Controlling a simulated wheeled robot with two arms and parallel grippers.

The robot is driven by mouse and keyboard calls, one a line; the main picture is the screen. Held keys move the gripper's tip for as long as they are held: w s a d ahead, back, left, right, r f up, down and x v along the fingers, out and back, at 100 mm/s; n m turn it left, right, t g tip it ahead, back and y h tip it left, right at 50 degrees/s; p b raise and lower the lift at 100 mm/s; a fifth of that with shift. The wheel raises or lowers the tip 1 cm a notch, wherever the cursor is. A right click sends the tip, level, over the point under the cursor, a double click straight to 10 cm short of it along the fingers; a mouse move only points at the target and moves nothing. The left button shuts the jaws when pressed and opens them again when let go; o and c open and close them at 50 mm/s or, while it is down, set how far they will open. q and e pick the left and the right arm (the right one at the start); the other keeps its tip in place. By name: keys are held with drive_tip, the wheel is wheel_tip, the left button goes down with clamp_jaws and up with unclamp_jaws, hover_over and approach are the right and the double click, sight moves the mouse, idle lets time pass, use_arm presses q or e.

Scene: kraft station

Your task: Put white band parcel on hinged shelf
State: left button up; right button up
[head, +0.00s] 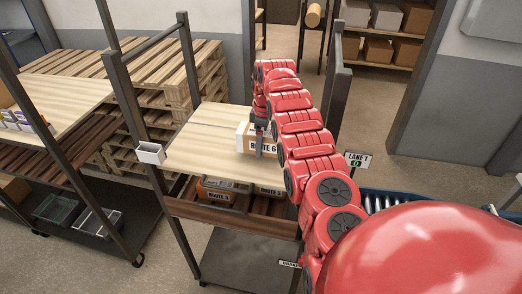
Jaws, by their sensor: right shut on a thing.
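The white band parcel (244,143) is a small tan box with a white band and a label that seems to read "ROUTE 6". It is at the right part of the hinged shelf (200,136), a pale wooden board in a dark metal rack. My right gripper (260,143) points down and is shut on the parcel, partly covering it. The parcel looks upright and over the board or touching it; I cannot tell which. My right arm hides the shelf's right end. My left gripper is not in view.
Brown parcels (222,191) labelled with routes sit on the slatted shelf below. A small white bin (150,152) hangs on the rack's left post. Stacked pallets (170,75) stand behind. A blue-sided roller conveyor (395,198) is at right. The board's left and middle are clear.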

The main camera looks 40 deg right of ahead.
drive_tip(key=shift+s+a+f+p, duration=0.15)
drive_tip(key=shift+s+f+p, duration=0.05)
drive_tip(key=shift+f+p, duration=0.75)
drive_tip(key=shift+w+f+b, duration=0.15)
drive_tip(key=shift+f+b, duration=0.25)
drive_tip(key=shift+f, duration=0.1)
drive_tip(key=o, duration=1.5)
drive_tip(key=shift+c, duration=0.2)
drive_tip(key=shift+r, duration=0.1)
drive_tip(key=shift+r, duration=0.2)
wheel_tip(320, 180, up, 4)
drive_tip(key=b, duration=0.3)
drive_tip(key=shift+r, duration=0.15)
drive_tip(key=r+p, duration=0.4)
drive_tip(key=r, duration=0.1)
drive_tip(key=s+r+p, duration=0.1)
drive_tip(key=r+p, duration=0.1)
drive_tip(key=shift+d+r, duration=0.3)
drive_tip(key=shift+r, duration=0.05)
drive_tip(key=shift+w, duration=0.1)
